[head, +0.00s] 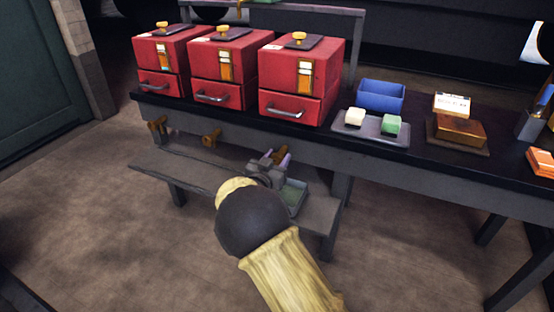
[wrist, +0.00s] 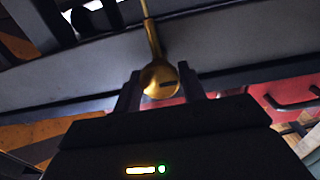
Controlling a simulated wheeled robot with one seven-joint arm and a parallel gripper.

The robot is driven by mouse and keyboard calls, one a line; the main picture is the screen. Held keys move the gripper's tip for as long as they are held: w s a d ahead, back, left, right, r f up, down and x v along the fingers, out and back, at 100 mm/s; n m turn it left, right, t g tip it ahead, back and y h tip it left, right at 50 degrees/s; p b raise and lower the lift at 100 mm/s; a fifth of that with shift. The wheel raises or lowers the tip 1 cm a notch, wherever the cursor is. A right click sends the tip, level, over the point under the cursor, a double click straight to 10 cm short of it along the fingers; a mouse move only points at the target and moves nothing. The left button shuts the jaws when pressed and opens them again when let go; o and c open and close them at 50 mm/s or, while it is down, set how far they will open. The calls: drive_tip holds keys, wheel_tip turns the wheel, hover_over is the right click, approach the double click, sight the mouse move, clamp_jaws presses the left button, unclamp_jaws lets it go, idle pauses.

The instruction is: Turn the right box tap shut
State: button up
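Three red boxes stand in a row on the dark bench, and the right box (head: 301,78) is the nearest. Brass taps hang under the bench edge: a left one (head: 158,127), a middle one (head: 211,137) and one at my gripper. My gripper (head: 272,164) is at this rightmost tap, below the right box, and partly hides it. In the wrist view the round brass end of a tap (wrist: 160,79), on a thin stem, sits between the two dark fingers of my gripper (wrist: 160,92). The fingers are apart; I cannot tell whether they press on it.
A low shelf (head: 160,168) runs under the bench, with a greenish tray (head: 294,197) close to my gripper. On the bench are a blue bin (head: 381,95), a grey tray (head: 350,130) with two small blocks, and a brass block (head: 459,132). The floor in front is clear.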

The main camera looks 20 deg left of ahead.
drive_tip(key=c, duration=0.5)
drive_tip(key=shift+m, duration=0.4)
drive_tip(key=m, duration=0.2)
drive_tip(key=shift+d+m, duration=0.15)
drive_tip(key=shift+m, duration=0.15)
drive_tip(key=m, duration=0.4)
drive_tip(key=shift+f+b, duration=0.2)
drive_tip(key=shift+b, duration=0.15)
drive_tip(key=m+b, duration=0.1)
drive_tip(key=m, duration=0.1)
drive_tip(key=m+b, duration=0.1)
drive_tip(key=m, duration=0.1)
drive_tip(key=m+b, duration=0.1)
drive_tip(key=m, duration=0.1)
drive_tip(key=shift+d+f+m, duration=0.15)
drive_tip(key=shift+f+m, duration=0.1)
drive_tip(key=shift+m, duration=0.15)
drive_tip(key=shift+m+b, duration=1.4)
drive_tip(key=shift+m, duration=0.6)
drive_tip(key=shift+r, duration=0.1)
